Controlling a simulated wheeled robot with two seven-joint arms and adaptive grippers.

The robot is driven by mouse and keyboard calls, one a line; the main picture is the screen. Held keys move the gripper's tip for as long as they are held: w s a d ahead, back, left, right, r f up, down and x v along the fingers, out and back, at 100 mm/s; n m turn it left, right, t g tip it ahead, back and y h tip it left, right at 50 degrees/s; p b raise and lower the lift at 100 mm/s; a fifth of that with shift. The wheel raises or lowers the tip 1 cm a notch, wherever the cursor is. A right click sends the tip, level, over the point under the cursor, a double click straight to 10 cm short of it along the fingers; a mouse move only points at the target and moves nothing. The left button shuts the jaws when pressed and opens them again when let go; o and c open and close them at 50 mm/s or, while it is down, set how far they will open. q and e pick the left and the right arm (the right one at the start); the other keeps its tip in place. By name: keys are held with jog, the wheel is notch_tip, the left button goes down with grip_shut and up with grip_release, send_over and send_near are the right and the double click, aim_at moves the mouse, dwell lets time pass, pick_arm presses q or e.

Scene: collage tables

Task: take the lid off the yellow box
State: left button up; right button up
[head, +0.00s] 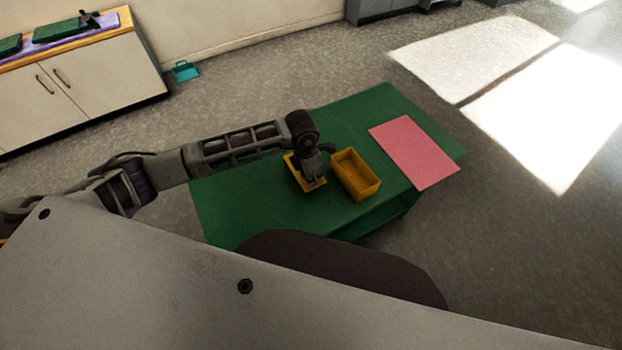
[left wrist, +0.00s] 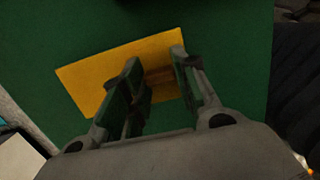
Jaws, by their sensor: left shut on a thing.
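The yellow box (head: 357,178) stands open on the green table, with its inside showing in the head view. The yellow lid (head: 294,164) is just left of the box, apart from it, under my left gripper (head: 313,176). In the left wrist view the lid (left wrist: 95,75) is a flat yellow plate with a brown handle (left wrist: 159,77) between the fingers of my left gripper (left wrist: 155,85). The left gripper is shut on that handle. I cannot tell whether the lid touches the table. My right gripper is not in view.
The green table (head: 355,116) has free room behind and left of the lid. A pink sheet (head: 413,152) lies right of the box. A cabinet (head: 85,80) with items on top stands far left. A teal object (head: 185,71) lies on the floor.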

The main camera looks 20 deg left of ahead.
pick_arm(q)
jog(key=shift+f, duration=1.55)
jog(key=shift+f, duration=0.1)
jog(key=o, duration=1.1)
